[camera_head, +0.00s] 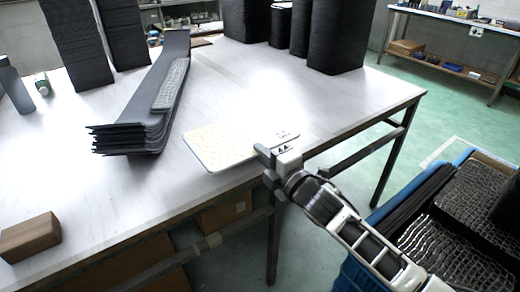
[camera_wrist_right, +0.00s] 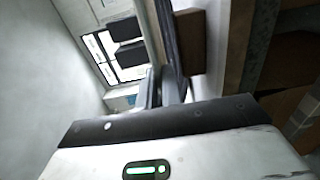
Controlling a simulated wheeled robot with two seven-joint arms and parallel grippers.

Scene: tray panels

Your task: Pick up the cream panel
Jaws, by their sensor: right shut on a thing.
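The cream panel (camera_head: 222,146) is a thin, pale, textured sheet with rounded corners near the front edge of the white table. My right gripper (camera_head: 272,156) is shut on the panel's right end, at the table's front edge. In the right wrist view the fingers (camera_wrist_right: 166,88) show close together, with the panel not clearly made out between them. I cannot tell whether the panel touches the tabletop or is slightly above it. My left gripper is not clearly seen.
A stack of dark grey trays (camera_head: 140,134) with a small grey textured panel (camera_head: 171,86) on top lies left of the cream panel. A brown block (camera_head: 30,238) sits at the front left. Tall black stacks (camera_head: 338,35) stand behind. A blue crate (camera_head: 362,268) is at right.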

